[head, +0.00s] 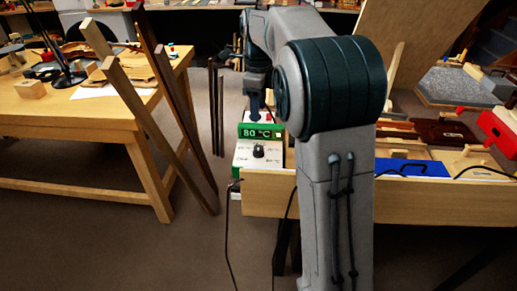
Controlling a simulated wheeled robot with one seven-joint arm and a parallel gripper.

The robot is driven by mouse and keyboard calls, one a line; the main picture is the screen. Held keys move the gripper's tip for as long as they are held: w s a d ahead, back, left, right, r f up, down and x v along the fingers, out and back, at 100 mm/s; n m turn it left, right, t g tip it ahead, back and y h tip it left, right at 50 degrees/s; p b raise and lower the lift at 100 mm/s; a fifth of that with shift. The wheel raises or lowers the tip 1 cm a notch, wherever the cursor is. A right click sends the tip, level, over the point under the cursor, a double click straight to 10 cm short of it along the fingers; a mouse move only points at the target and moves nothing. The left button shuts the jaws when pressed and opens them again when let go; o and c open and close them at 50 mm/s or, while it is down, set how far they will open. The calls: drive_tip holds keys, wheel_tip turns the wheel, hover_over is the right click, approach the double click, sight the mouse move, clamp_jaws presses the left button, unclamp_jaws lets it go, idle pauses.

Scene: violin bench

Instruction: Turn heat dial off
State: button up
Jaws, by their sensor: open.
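The heat dial (259,152) is a black knob on the sloping white front panel of the heater unit (243,160). Marks around the knob are too small to read. Above it a green display (261,132) reads 80 °C. My gripper (257,88) hangs at the end of the arm, above and behind the display, apart from the dial. It is open, with nothing seen in it; its fingers are small and hard to make out. My arm hides the area right of the unit.
The heater stands at the left end of a wooden bench (265,204), with black cables hanging below. Wooden bars (143,110) lean close on the left, beside a worktable (85,112). A blue mat (425,167) and wooden parts lie right of my arm. Grey floor is clear in front.

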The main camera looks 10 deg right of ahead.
sight(258, 147)
wheel_tip(258, 147, down, 14)
drive_tip(key=b, duration=0.2)
drive_tip(key=shift+r+b, duration=0.2)
drive_tip(key=shift+b, duration=0.15)
drive_tip(key=c, duration=1)
